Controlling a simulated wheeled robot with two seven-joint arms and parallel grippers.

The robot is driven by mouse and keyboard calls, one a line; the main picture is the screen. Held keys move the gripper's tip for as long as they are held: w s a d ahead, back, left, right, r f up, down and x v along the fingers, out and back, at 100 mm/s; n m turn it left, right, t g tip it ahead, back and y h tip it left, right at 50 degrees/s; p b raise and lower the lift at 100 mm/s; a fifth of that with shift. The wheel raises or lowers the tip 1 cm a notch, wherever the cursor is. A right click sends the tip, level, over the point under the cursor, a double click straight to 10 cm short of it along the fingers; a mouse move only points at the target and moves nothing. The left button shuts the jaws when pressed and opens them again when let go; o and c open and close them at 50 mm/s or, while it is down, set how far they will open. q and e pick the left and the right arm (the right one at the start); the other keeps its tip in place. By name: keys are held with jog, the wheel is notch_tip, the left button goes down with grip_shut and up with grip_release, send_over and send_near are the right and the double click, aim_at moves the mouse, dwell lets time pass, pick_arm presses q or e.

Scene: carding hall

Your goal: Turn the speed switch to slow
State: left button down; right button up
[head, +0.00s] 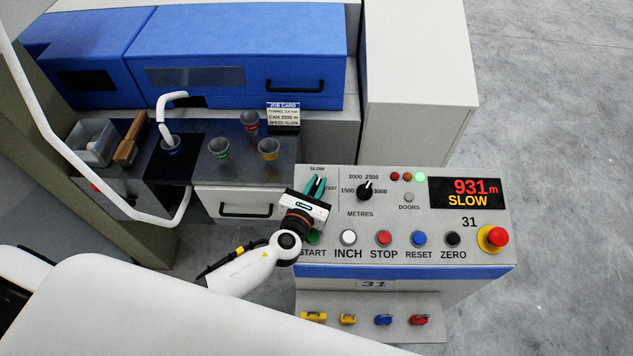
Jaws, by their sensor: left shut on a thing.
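The speed switch (317,186) is a teal knob at the upper left of the control panel (470,255), with SLOW marked above it and FAST to its right. My left gripper (314,192) is over the switch and shut on it, hiding most of it. The visible part of the knob points up, roughly toward SLOW. The display (465,193) reads 931 m and SLOW. A job card (284,113) behind the panel has a line that reads SPEED SLOW. My right gripper is not in view.
Beside the switch is the black METRES knob (365,191). A row of buttons runs along the panel front, START (313,237) close under my gripper. A red emergency stop (495,237) is at the right. Several cups stand on the dark counter (200,137) behind.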

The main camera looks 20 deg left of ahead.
pick_arm(q)
jog(key=shift+n+y+b, duration=0.55)
jog(key=shift+n+y, duration=1.75)
jog(key=shift+y, duration=0.2)
jog(key=shift+g+y, duration=0.3)
jog(key=c, duration=1.4)
grip_release()
jog(key=b+v, duration=0.2)
jog(key=v, duration=0.9)
jog(key=shift+f, duration=0.1)
jog(key=shift+s+d, duration=0.1)
jog(key=shift+s, duration=0.35)
